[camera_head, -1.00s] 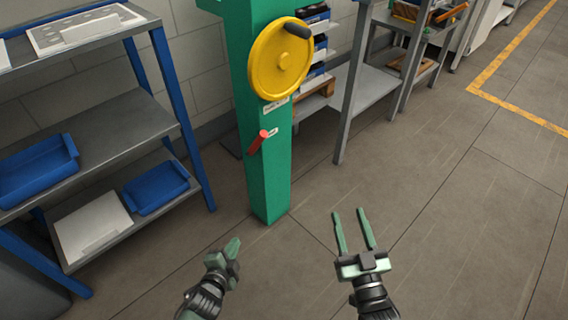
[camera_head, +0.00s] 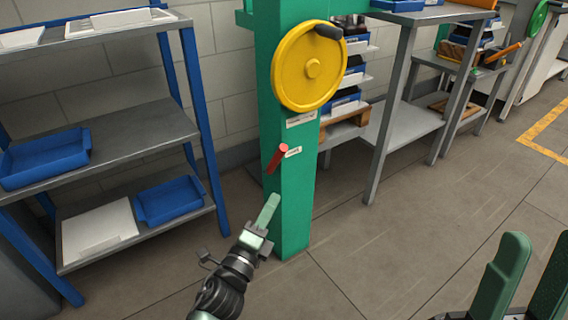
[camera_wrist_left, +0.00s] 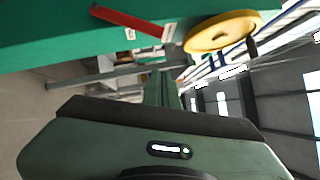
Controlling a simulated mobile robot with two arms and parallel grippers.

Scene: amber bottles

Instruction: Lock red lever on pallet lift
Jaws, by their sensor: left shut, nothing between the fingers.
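The red lever (camera_head: 277,158) sits on the front of the green column (camera_head: 291,205) of the pallet lift, below the yellow handwheel (camera_head: 309,66). It is tilted, with its upper end toward the right, beside a small white label. My left gripper (camera_head: 270,208) is shut and empty, a little below the lever and apart from it. In the left wrist view the red lever (camera_wrist_left: 128,21) shows at the top, with the handwheel (camera_wrist_left: 222,32) to its right. My right gripper (camera_head: 528,275) is open and empty at the lower right, partly cut off by the frame.
A grey shelf with blue posts (camera_head: 200,110) stands left of the column and holds blue trays (camera_head: 45,158) and white boards. Grey workbenches (camera_head: 400,110) stand behind on the right. The floor (camera_head: 420,230) in front is clear.

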